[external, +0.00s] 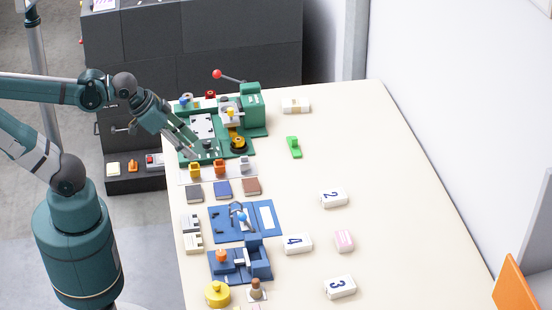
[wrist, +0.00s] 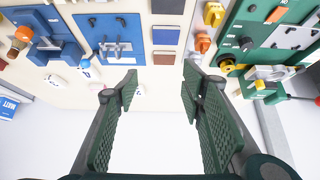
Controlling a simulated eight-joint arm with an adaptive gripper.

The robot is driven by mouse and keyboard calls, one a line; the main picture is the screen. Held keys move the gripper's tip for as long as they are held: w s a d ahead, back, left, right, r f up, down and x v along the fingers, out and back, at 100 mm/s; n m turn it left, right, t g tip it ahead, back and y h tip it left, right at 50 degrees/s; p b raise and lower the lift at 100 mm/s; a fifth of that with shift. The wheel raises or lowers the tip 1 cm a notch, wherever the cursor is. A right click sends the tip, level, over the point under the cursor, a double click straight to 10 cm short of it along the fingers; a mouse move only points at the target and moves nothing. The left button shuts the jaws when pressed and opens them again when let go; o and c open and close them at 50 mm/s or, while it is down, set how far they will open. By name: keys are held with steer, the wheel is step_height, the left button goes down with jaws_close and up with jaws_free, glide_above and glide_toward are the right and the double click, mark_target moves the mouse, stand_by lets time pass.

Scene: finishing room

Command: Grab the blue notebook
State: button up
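The blue notebook (external: 222,189) lies flat on the table between a dark notebook (external: 194,194) and a brown notebook (external: 251,186). In the wrist view the blue notebook (wrist: 166,36) is at the upper middle, with the dark notebook (wrist: 167,7) above it and the brown notebook (wrist: 163,58) below it. My gripper (wrist: 160,80) is open and empty, its green padded fingers wide apart. In the external view my gripper (external: 196,151) hangs above the green fixture's near edge, behind the notebooks and apart from them.
A green fixture (external: 186,153) with a red-knobbed lever stands behind the notebooks. A row of small yellow, orange (external: 220,167) and grey blocks lies between. Blue fixtures (external: 226,228) stand in front.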

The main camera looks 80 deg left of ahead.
stand_by(0.3)
steer(key=o, duration=0.3)
stand_by(0.3)
steer(key=shift+w+a+f+m+g+p, duration=0.25)
steer(key=shift+w+f+m+g+p, duration=1.25)
steer(key=shift+m, duration=1.5)
steer(key=shift+w+a+f+m+g+p, duration=0.25)
steer(key=shift+w+f+m+g+p, duration=0.65)
steer(key=shift+w+f+m+p, duration=1.65)
steer(key=shift+w+a+f+m+g+p, duration=0.25)
steer(key=shift+w+f+m+g+p, duration=0.9)
steer(key=shift+m, duration=2.3)
steer(key=shift+f, duration=0.3)
